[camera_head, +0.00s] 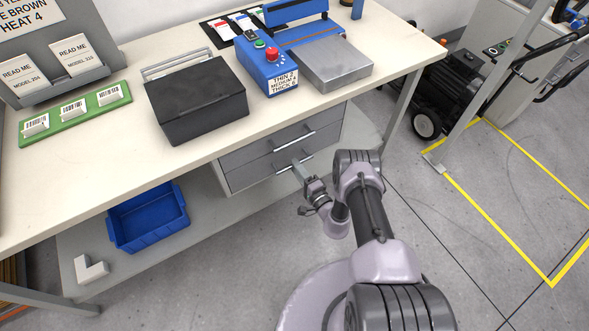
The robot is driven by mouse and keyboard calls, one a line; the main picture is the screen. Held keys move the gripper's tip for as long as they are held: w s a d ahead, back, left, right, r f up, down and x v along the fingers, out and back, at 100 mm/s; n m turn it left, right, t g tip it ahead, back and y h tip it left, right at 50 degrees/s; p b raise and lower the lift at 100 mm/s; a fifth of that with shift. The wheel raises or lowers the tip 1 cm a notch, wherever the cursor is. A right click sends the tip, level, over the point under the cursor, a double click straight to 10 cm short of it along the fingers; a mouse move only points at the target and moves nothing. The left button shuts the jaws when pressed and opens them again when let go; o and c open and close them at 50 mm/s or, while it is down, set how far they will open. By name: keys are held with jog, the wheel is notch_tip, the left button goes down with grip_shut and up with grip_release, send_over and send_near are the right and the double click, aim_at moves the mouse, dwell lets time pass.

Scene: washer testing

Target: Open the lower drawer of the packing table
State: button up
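The packing table (190,30) has two grey drawers under its right half. The upper drawer (245,152) has a silver bar handle (295,137). The lower drawer (248,176) sits right below it and looks flush with it. Its bar handle (285,169) is partly covered by my gripper (299,168). My gripper reaches up and left to this handle, and its fingertips overlap the handle in the picture. The fingers are small here, so I cannot tell whether they are open, shut or gripping the handle.
A blue bin (148,217) and a white angled piece (91,270) are on the table's lower shelf (85,242). A black box (196,105) and a blue sealer (265,66) stand on the tabletop. Grey floor in front of the drawers is open to the left of my arm.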

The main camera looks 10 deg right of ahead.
jog(key=shift+x, duration=1)
grip_shut()
dwell(0.7)
